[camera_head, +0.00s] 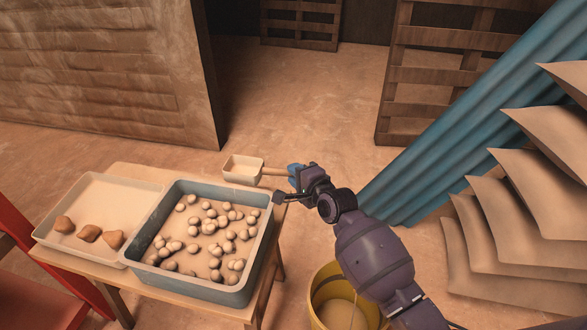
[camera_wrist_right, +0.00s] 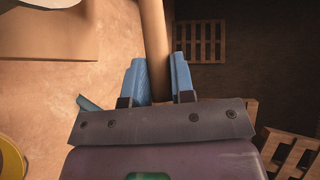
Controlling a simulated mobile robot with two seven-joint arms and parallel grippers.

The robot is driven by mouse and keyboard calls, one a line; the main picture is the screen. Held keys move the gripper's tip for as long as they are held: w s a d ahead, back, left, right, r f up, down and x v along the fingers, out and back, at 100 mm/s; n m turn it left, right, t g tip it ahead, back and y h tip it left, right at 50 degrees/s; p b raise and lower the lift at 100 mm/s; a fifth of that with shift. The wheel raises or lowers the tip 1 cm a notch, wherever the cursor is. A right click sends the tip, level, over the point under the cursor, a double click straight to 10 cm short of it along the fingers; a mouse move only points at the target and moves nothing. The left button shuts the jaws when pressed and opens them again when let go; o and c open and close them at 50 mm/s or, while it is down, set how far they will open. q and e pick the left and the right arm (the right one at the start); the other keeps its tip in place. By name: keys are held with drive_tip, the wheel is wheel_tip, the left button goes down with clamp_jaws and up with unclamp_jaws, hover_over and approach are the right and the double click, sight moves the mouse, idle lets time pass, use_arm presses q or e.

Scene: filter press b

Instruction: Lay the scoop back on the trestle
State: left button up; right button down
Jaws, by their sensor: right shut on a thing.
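The scoop (camera_head: 243,168) has a pale, box-shaped pan and a wooden handle. My right gripper (camera_head: 294,175) is shut on the handle, with the pan pointing left. In the right wrist view the handle (camera_wrist_right: 153,40) runs between the blue fingertips (camera_wrist_right: 157,78). The pan appears just beyond the trestle's far right corner in the head view; its height above the trestle is hard to tell. The trestle (camera_head: 128,173) is a wooden table, largely covered by two trays. My left gripper is not in view.
A grey-blue tray (camera_head: 262,243) of round pale lumps and a pale tray (camera_head: 75,188) with several brown pieces stand on the trestle. A yellow bucket (camera_head: 318,298) stands on the floor at right. Stacked pale sheets (camera_head: 490,240) and blue corrugated panels (camera_head: 440,150) lie further right.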

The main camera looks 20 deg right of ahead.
use_arm(q)
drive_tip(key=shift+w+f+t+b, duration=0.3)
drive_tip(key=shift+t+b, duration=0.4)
drive_tip(key=shift+b, duration=1.2)
use_arm(e)
wheel_tip(320, 180, down, 8)
drive_tip(key=c, duration=0.9)
unclamp_jaws()
drive_tip(key=shift+s, duration=0.1)
